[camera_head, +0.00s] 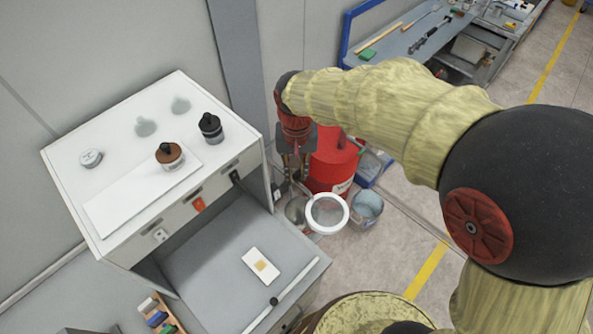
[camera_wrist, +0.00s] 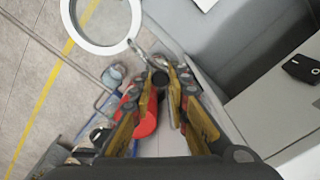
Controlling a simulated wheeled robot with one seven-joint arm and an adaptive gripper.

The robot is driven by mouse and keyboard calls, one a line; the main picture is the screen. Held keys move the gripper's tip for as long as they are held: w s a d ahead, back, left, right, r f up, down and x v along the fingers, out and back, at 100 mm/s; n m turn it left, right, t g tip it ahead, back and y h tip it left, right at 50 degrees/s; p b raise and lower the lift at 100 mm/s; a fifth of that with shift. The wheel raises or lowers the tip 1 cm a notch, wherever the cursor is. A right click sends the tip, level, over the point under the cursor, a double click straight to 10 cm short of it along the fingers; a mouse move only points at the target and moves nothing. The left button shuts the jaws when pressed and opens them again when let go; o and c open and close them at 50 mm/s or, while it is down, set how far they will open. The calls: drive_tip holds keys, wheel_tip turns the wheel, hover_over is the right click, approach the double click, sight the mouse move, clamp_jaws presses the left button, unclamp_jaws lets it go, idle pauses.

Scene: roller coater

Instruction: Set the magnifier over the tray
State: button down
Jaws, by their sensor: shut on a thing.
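The magnifier (camera_head: 345,214) is a round lens in a white ring, out beyond the right edge of the cabinet's lower shelf. Its ring shows at the upper left in the wrist view (camera_wrist: 100,49), with a thin metal link running back to my gripper. My gripper (camera_head: 292,176) points down beside the cabinet and is shut on the magnifier's dark end piece between the yellow fingers (camera_wrist: 160,88).
The cabinet's white top (camera_head: 120,140) holds a brown-lidded jar (camera_head: 170,157), a dark-capped bottle (camera_head: 211,127) and other small glassware. The lower shelf around the tray is mostly clear.

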drive_tip(key=shift+a, duration=0.1)
idle(0.5)
drive_tip(key=s+a+m, duration=0.4)
drive_tip(key=a+m, duration=0.6)
drive_tip(key=m, duration=0.1)
drive_tip(key=shift+a+b, duration=0.15)
drive_tip(key=shift+b, duration=0.25)
drive_tip(key=shift+w+r, duration=0.1)
drive_tip(key=c, duration=1.7)
unclamp_jaws()
